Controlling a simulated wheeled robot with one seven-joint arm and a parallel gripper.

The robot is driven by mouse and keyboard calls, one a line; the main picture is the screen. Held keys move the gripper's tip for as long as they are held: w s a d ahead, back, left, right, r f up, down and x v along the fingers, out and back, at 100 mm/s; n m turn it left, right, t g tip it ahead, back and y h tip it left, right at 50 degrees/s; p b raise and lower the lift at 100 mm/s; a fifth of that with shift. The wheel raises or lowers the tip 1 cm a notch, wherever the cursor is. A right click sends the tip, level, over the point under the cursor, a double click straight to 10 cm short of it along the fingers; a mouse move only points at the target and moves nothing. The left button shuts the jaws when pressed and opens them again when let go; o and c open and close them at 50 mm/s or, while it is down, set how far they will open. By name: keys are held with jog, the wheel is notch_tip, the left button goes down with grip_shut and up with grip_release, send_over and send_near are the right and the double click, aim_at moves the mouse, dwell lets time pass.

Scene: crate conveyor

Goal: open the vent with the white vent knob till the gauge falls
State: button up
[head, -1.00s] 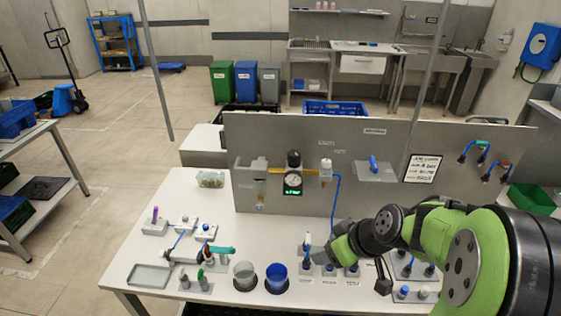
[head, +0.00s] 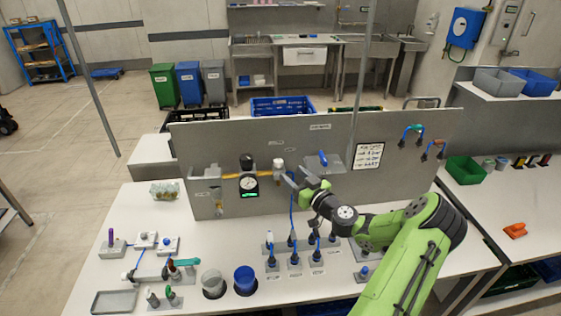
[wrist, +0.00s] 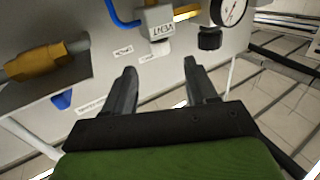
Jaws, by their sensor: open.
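The white vent knob (head: 278,163) sits on top of the small vent block on the upright grey panel.
A black knob (head: 246,161) stands above the gauge, close to the vent. A blue-handled valve (head: 323,158) is on the panel to the right. A blue hose (head: 292,212) runs down from the vent. Sockets with blue plugs (head: 295,258) and cups (head: 245,280) stand on the table below.

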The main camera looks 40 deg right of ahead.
aim_at(281, 164)
jog(key=w, duration=0.1)
jog(key=w+p, duration=0.1)
jog(key=w, duration=0.3)
jog(key=shift+w+d+r, duration=0.2)
jog(key=shift+d, duration=0.1)
jog(key=shift+w+d+f, duration=0.1)
jog(key=shift+w+f, duration=0.1)
jog(key=shift+w, duration=0.4)
jog(key=c, duration=1.1)
jog(key=shift+o, duration=0.2)
